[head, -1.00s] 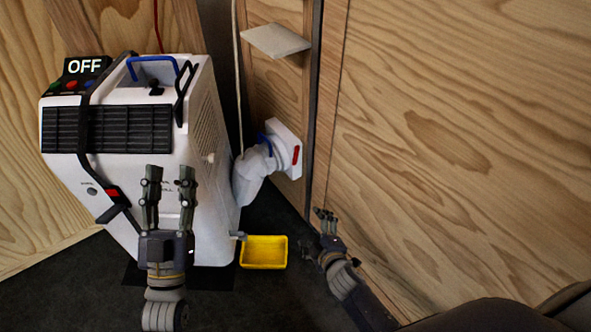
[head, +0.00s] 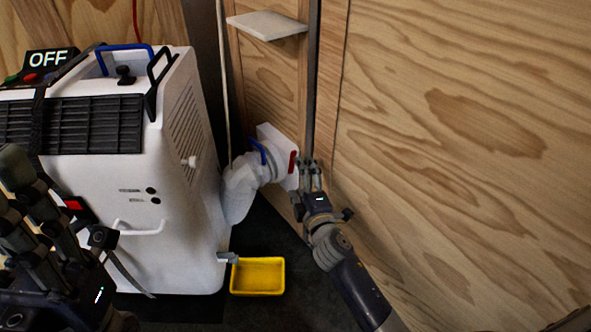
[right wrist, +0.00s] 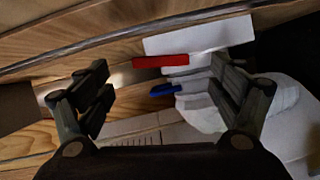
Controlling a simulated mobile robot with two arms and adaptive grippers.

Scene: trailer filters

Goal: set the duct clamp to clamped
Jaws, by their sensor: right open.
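The white duct (head: 238,186) runs from the machine's side to a white wall plate (head: 273,140). A blue lever (head: 257,151) sits at the duct's plate end, and a red bar (head: 293,163) is on the plate. In the right wrist view the blue lever (right wrist: 165,90) lies just below the red bar (right wrist: 160,61), between my fingers. My right gripper (head: 311,168) is open and empty, close in front of the plate; it also shows in the right wrist view (right wrist: 160,82). My left gripper (head: 38,190) is near the camera at lower left, partly cut off, with fingers apart.
A yellow tray (head: 258,290) is on the dark floor. A shelf (head: 267,25) juts out above the plate. A wooden wall (head: 450,150) stands close on the right.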

